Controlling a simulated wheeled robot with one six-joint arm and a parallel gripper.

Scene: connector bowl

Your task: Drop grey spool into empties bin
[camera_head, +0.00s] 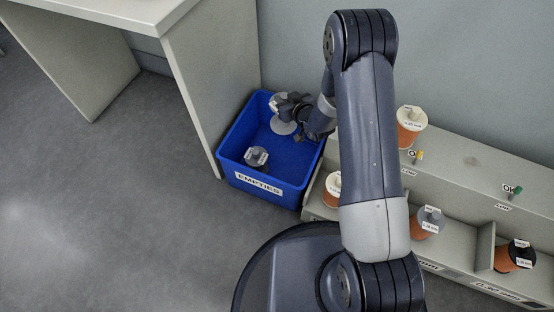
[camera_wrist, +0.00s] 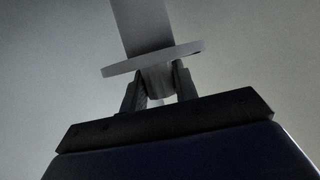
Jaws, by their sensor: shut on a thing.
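The blue empties bin (camera_head: 228,167) stands on the floor at centre left, with a white EMPTIES label on its front. My gripper (camera_head: 284,105) is over the back part of the bin. It is shut on a grey spool (camera_head: 283,127), whose pale round flange shows below the fingers. In the wrist view the spool (camera_wrist: 150,62) sits between the two fingertips (camera_wrist: 158,85), with its flange across them. Another grey spool (camera_head: 256,157) lies inside the bin near the front left. The height of the held spool above the bin floor is hard to tell.
A grey shelf unit (camera_head: 470,170) to the right holds several spools, among them an orange one with a white top (camera_head: 411,127) and one with a black top (camera_head: 515,256). A pale desk (camera_head: 205,80) stands left of the bin. The floor at left is clear.

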